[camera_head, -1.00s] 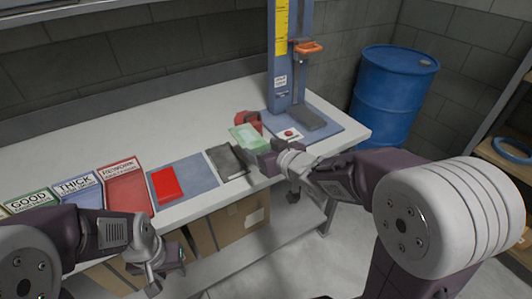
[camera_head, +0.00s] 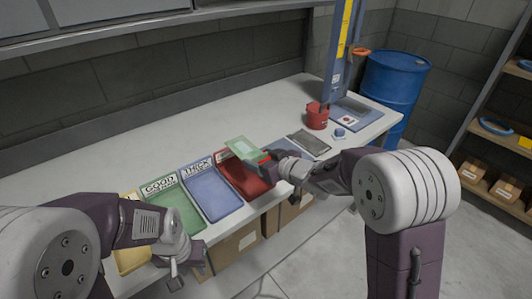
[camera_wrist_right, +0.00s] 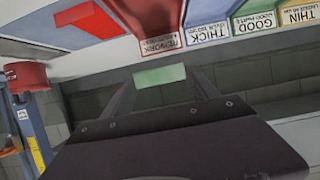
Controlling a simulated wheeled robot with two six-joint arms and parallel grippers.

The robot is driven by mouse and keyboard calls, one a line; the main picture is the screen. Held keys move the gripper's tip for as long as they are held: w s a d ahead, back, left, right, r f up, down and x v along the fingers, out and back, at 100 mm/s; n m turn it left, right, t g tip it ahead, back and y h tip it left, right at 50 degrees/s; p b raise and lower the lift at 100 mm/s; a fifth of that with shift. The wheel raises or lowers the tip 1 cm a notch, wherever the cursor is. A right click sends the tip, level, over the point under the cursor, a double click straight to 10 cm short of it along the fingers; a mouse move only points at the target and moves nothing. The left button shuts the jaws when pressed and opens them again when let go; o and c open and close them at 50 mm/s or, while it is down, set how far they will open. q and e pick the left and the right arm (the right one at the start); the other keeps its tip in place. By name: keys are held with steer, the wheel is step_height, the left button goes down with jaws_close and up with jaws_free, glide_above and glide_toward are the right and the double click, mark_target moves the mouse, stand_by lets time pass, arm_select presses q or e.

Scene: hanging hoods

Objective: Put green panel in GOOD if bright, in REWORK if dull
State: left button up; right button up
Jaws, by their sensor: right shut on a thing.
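The green panel (camera_head: 241,148) is pale and see-through at its edge. My right gripper (camera_head: 262,160) is shut on it and holds it over the back of the red REWORK tray (camera_head: 243,180). In the right wrist view the green panel (camera_wrist_right: 159,76) sits between the fingers. The GOOD tray (camera_head: 178,213) is green and stands further left, past the blue THICK tray (camera_head: 213,195). I cannot tell from these views whether the panel is bright or dull. My left gripper (camera_head: 176,272) hangs in front of the table edge, empty; its jaw opening is unclear.
A yellow tray (camera_head: 130,260) is at the far left, labelled THIN in the wrist view. A red panel (camera_wrist_right: 85,17) lies on the blue mat (camera_head: 290,150). A dark grey pad (camera_head: 309,142), a red cup (camera_head: 317,116) and a blue gauge stand (camera_head: 340,70) are to the right.

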mark_target(260, 191)
steer(key=shift+s+a+f, duration=0.15)
steer(key=shift+s+a, duration=0.05)
steer(key=shift+a, duration=0.1)
steer(key=shift+w+d+f, duration=0.2)
steer(key=shift+d, duration=0.05)
step_height(260, 191, down, 10)
steer(key=b, duration=0.9)
steer(key=shift+s+a+b, duration=0.1)
steer(key=shift+b, duration=0.3)
steer(key=shift+f, duration=0.4)
steer(key=shift+r, duration=0.1)
steer(key=shift+f+b, duration=0.45)
steer(key=shift+f, duration=0.1)
steer(key=o, duration=1.5)
